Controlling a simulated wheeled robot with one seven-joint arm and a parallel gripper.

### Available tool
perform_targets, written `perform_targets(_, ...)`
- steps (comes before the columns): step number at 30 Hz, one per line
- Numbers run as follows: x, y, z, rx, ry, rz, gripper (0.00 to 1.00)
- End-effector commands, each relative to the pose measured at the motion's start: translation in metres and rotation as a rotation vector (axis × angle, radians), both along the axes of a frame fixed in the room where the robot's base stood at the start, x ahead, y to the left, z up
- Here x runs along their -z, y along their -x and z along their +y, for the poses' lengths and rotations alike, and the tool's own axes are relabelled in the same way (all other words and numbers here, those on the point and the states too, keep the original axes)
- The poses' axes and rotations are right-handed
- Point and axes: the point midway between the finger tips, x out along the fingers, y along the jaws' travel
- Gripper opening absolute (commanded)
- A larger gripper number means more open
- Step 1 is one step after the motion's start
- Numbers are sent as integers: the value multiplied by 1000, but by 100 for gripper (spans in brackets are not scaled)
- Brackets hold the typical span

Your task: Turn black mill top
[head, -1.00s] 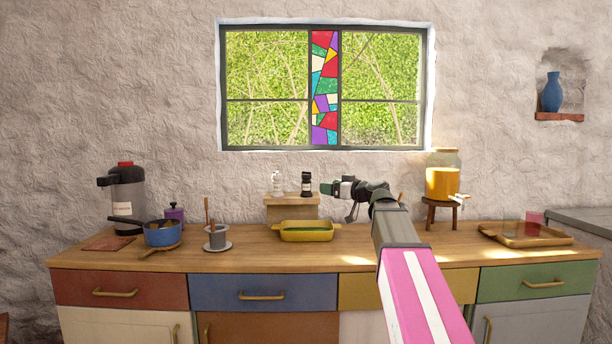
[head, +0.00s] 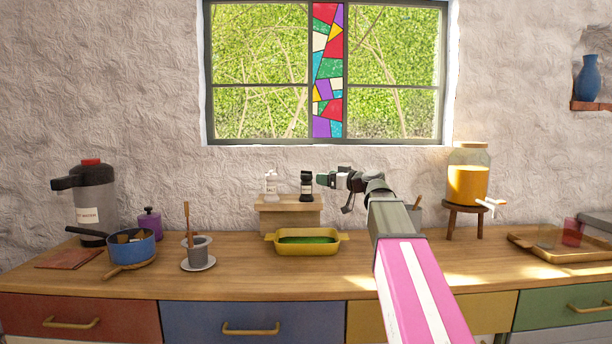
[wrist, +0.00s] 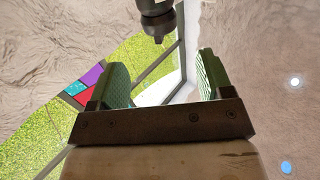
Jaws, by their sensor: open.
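The black mill (head: 307,186) stands upright on a small wooden riser at the back of the counter, beside a white mill (head: 271,185) on its left. In the wrist view the dark top of the black mill (wrist: 155,18) shows at the upper middle, beyond and between my fingertips. My gripper (head: 322,179) is open, with its green finger pads (wrist: 160,80) apart and nothing between them. It is just to the right of the black mill's upper part in the head view; I cannot tell if it touches.
The wooden riser (head: 289,217) bears both mills. A yellow dish (head: 306,246) stands in front of it. A juice jar (head: 468,182) on a stool is to the right. A blue pan (head: 133,250) and a grey cup (head: 201,250) are left. Bare counter lies in front.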

Motion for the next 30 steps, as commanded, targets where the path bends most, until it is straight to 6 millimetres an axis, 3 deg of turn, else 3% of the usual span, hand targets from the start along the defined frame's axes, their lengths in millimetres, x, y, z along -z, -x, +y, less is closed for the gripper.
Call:
perform_targets(15, -1, -55, 64, -1, 0, 0, 73)
perform_targets(30, 0, -63, 76, 1, 0, 0, 73)
